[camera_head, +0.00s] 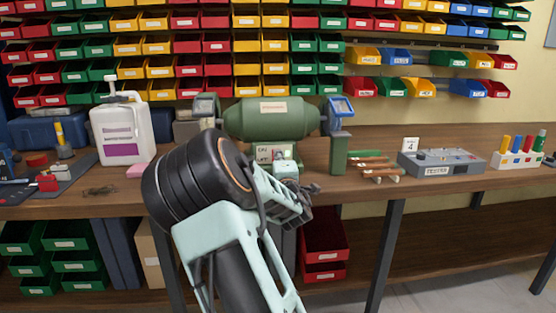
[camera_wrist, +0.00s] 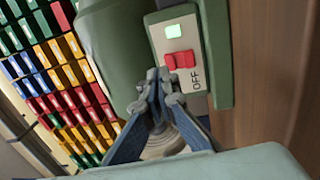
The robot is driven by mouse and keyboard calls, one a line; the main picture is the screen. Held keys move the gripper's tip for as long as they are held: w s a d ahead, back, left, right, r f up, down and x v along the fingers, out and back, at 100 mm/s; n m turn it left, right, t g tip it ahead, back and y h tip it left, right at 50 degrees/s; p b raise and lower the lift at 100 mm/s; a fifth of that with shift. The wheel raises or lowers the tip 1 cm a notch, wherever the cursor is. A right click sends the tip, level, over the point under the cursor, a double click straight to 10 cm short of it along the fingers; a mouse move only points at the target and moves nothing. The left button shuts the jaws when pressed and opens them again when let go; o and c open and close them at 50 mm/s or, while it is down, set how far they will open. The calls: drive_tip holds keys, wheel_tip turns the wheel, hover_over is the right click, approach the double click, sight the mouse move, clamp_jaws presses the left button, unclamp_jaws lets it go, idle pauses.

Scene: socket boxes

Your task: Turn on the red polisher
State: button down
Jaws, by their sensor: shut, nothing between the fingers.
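A green bench polisher (camera_head: 268,120) stands on the workbench, with a green body and wheel guards at both ends; no red polisher shows. Its pale switch panel (camera_head: 264,152) is on the front of its base. In the wrist view the switch panel (camera_wrist: 197,40) carries a red switch (camera_wrist: 180,60), a pale green square and the word OFF. My gripper (camera_head: 308,189) is in front of the polisher's base. In the wrist view my gripper (camera_wrist: 165,78) has its fingertips together, just beside the red switch. I cannot tell whether they touch it. My arm hides part of the base.
A white jug (camera_head: 122,132) stands left of the polisher on the workbench (camera_head: 480,182). Orange-brown strips (camera_head: 372,166), a grey tester box (camera_head: 442,164) and a rack of coloured-handled tools (camera_head: 517,158) are to the right. Coloured bins (camera_head: 275,66) fill the wall behind.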

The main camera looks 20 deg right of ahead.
drive_tip(key=s+a+r+p, duration=0.2)
drive_tip(key=s, duration=0.7)
drive_tip(key=shift+s+a, duration=0.4)
